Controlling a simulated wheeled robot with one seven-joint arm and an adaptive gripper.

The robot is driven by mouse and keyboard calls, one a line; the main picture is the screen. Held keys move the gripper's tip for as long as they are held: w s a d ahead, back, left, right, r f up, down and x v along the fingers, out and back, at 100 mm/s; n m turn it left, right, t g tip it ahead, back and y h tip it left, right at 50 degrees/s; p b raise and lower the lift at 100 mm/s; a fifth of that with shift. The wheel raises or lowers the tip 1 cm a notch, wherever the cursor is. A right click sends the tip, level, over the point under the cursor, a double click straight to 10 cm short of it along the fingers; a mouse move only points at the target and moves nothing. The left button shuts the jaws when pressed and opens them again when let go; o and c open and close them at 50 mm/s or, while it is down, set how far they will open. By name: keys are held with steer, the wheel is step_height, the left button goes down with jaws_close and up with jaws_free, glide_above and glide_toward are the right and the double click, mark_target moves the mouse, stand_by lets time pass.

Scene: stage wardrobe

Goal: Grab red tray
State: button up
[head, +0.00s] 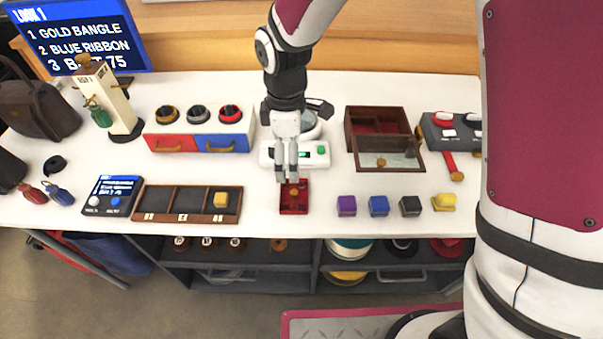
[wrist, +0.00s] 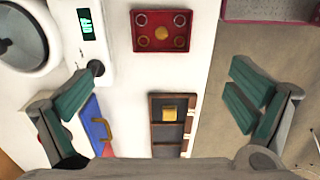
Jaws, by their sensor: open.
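The red tray (head: 293,208) is a small shallow tray on the white table near its front edge, with a gold ring-like piece in it. In the wrist view the tray (wrist: 161,15) is at top centre, with several small round marks or pieces on its floor. My gripper (head: 287,180) points down above the tray's back edge, and its fingertips overlap that edge in the head view. In the wrist view my gripper (wrist: 160,92) is wide open with nothing between its fingers, and the tray is beyond them. The gap in height is unclear.
A white scale (head: 318,154) stands behind the tray. A dark compartment box (head: 176,218) holding a yellow block is to the left. Purple (head: 347,205), blue (head: 379,206), black and yellow blocks stand to the right. An open wooden box (head: 350,135) is behind them.

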glide_above(292, 192)
step_height(292, 192, down, 8)
steer(key=shift+w+a+f, duration=0.1)
steer(key=shift+w+f, duration=0.05)
steer(key=shift+f, duration=2.75)
steer(key=c, duration=1.1)
